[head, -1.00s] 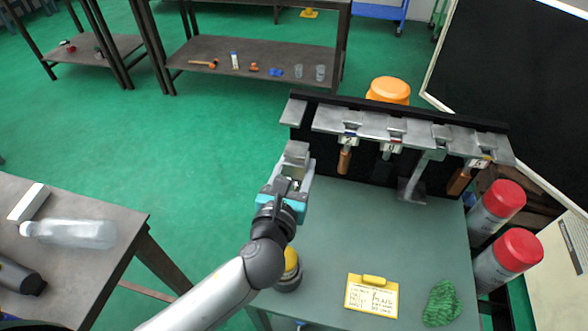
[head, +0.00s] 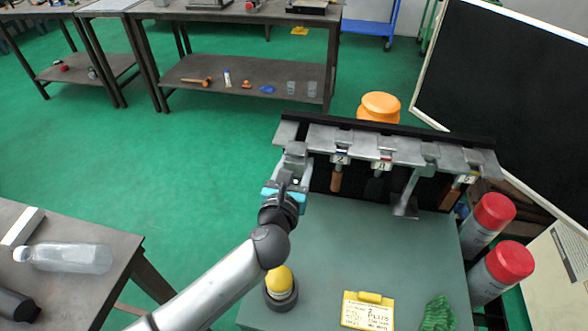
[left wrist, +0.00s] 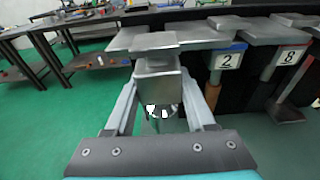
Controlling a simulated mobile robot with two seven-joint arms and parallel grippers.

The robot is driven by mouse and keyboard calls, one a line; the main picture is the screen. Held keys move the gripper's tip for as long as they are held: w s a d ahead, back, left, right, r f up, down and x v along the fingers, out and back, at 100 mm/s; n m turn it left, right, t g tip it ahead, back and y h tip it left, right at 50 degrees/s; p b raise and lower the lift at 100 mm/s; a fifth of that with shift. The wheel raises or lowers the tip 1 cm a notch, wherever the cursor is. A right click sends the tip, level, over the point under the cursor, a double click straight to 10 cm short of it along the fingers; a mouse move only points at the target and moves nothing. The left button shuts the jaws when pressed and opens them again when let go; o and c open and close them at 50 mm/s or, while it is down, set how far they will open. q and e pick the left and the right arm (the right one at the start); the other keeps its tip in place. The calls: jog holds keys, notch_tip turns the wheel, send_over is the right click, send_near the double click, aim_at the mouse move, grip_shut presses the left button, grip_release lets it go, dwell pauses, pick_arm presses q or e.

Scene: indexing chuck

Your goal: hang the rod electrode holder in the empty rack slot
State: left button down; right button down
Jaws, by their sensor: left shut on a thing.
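The rod electrode holder (left wrist: 158,82) is a grey metal block with a flat top plate. My left gripper (head: 296,164) is shut on it at the left end of the rack. In the left wrist view the fingers of my gripper (left wrist: 158,108) flank the block, with a round shiny end below it. The rack (head: 322,139) is a grey slotted rail on a black back panel. The holder's top overlaps the rail's left end in the picture; I cannot tell whether it touches. The slot there is partly hidden by the holder. My right gripper is not in view.
Tools hang to the right: tag 2 (left wrist: 226,62), tag 8 (left wrist: 289,60), a grey tool (head: 407,190) and an orange-handled one (head: 452,192). Red-capped cylinders (head: 495,212) stand right.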

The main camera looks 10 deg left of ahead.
aim_at(305, 137)
pick_arm(q)
jog(key=shift+w+r, duration=0.15)
jog(key=shift+w, duration=1.35)
jog(key=shift+w+r, duration=0.1)
jog(key=shift+w, duration=1.4)
jog(key=shift+f+p, duration=0.1)
jog(key=shift+p, duration=0.2)
